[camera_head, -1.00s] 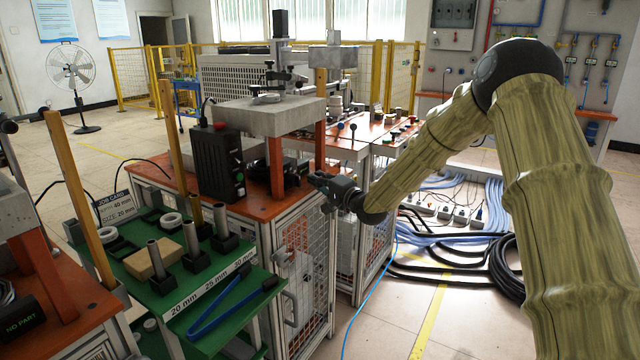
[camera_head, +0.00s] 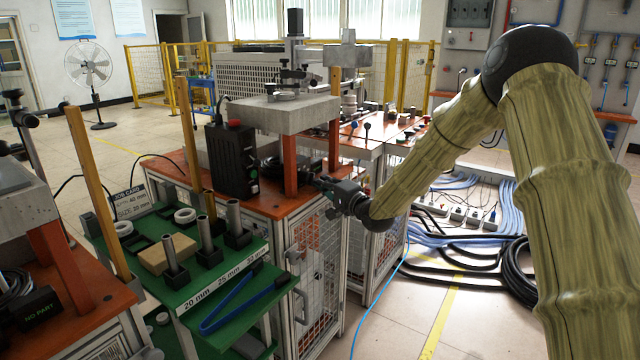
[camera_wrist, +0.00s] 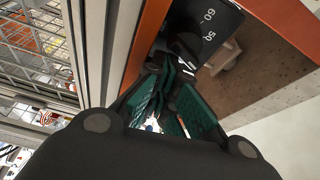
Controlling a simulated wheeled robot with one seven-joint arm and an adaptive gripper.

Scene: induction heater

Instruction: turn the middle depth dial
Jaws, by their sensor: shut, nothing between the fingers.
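In the head view a black round item (camera_head: 270,166) sits under the grey block of the middle station, partly behind an orange post. My gripper (camera_head: 322,184) is at the right front edge of that station, close to the post. In the wrist view my gripper (camera_wrist: 172,78) is shut and empty, its green-padded fingers just short of the plate; contact cannot be told.
The orange post (camera_head: 290,165) and grey block (camera_head: 280,115) stand close beside my gripper. A black control box (camera_head: 231,160) is left of them. A green shelf (camera_head: 205,292) with metal cylinders and blue tongs is at the front left. Cables lie on the floor at right.

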